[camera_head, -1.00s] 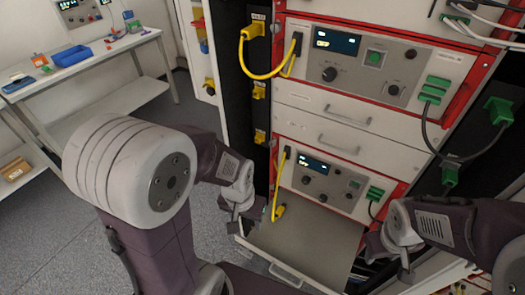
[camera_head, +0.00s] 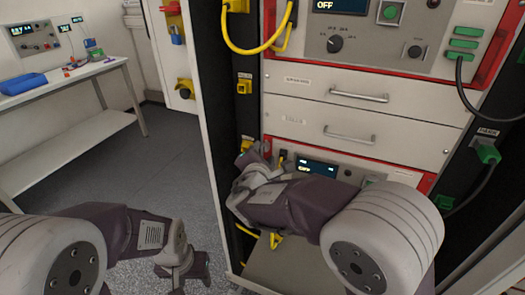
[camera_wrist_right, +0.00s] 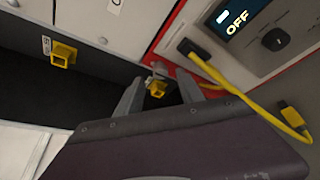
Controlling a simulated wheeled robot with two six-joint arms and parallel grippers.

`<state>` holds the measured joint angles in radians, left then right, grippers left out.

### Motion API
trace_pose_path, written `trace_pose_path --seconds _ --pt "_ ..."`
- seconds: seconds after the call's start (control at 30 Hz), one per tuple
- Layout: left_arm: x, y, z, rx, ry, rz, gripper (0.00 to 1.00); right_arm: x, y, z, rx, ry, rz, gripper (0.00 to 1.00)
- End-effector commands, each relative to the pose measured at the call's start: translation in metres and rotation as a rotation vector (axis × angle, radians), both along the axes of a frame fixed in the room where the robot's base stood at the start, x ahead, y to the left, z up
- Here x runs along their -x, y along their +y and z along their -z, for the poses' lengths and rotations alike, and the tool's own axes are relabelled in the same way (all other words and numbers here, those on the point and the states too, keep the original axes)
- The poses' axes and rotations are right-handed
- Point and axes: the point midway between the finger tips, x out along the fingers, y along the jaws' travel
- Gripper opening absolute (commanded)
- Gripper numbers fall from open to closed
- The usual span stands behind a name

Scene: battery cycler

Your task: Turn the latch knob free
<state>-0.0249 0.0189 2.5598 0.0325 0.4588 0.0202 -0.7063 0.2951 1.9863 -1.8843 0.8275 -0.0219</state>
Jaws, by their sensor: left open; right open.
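I cannot make out the latch knob for certain in either view. My right gripper (camera_head: 256,158) is open at the left edge of the lower cycler unit (camera_head: 405,176), by the black side rail. In the right wrist view its two fingers (camera_wrist_right: 160,80) stand apart, with a yellow socket (camera_wrist_right: 157,89) showing between them. A small grey part just above that socket is too small to identify. I cannot tell whether the fingers touch anything. My left gripper (camera_head: 186,272) is open and empty, low at the left, away from the rack.
A yellow cable (camera_wrist_right: 215,75) is plugged into the lower unit, its free plug (camera_wrist_right: 295,117) hanging to the right. Another yellow socket (camera_head: 244,87) sits higher on the rail. An open drawer (camera_head: 290,268) juts out below. A workbench (camera_head: 75,78) stands at the left.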

Motion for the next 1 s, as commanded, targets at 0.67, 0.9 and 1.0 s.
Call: trace_pose_path --seconds 0.67,0.9,1.0 --pt "0.0 0.0 -0.003 0.0 0.0 0.0 0.52 -0.037 -0.004 0.011 -0.001 0.001 0.0 0.06" --pt "0.0 0.0 -0.004 0.0 0.0 0.0 0.52 -0.037 -0.004 0.01 0.005 0.003 0.0 0.0" --pt "0.0 0.0 -0.009 0.0 0.0 0.0 0.52 -0.037 -0.004 0.009 0.023 0.012 0.0 0.0"
